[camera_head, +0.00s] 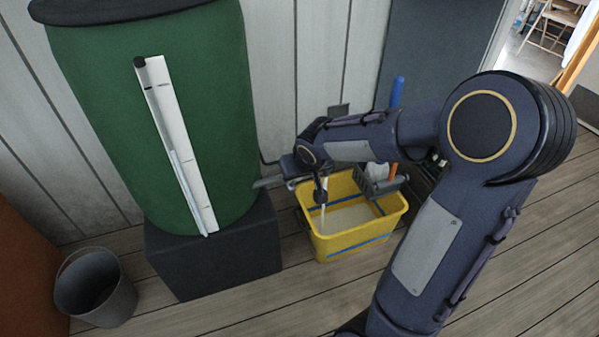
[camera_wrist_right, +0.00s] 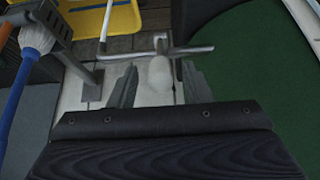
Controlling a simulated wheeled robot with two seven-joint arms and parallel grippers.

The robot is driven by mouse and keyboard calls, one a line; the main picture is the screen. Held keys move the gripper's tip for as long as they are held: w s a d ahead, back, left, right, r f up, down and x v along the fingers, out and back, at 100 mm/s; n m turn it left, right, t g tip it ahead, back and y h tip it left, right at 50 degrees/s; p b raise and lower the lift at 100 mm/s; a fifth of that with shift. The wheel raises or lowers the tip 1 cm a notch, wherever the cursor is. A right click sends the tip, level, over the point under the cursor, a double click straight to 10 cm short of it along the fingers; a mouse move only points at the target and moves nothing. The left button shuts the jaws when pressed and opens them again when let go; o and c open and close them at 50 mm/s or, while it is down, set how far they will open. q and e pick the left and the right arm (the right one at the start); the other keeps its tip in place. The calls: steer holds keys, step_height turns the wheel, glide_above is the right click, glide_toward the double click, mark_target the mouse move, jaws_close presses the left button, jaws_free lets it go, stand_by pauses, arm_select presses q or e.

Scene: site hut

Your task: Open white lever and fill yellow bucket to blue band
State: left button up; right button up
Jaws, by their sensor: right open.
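The yellow bucket (camera_head: 338,247) stands on the floor to the right of the green barrel. A thin pale stream (camera_head: 323,215) falls into it, and pale water (camera_head: 350,216) lies inside. The blue band (camera_head: 362,246) shows on its wall; the water surface is close to the inner blue line, but I cannot tell whether it touches. In the right wrist view, the white lever (camera_wrist_right: 159,74) is a rounded white piece below a metal pipe. My right gripper (camera_wrist_right: 156,88) is open, one finger on each side of it. In the head view my arm hides the lever. My left gripper is out of view.
The green barrel (camera_head: 100,100) with a white gauge strip (camera_head: 174,130) stands on a black block (camera_head: 215,262). A grey bin (camera_head: 95,287) is at lower left. A grey wringer (camera_head: 380,186) and mop handles (camera_head: 397,92) are by the bucket. Floor in front is clear.

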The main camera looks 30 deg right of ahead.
steer(key=d+p+v, duration=0.1)
steer(key=p+v, duration=0.2)
steer(key=v, duration=0.4)
steer(key=shift+s+a+r, duration=0.15)
steer(key=shift+a+r, duration=0.1)
steer(key=shift+a, duration=0.3)
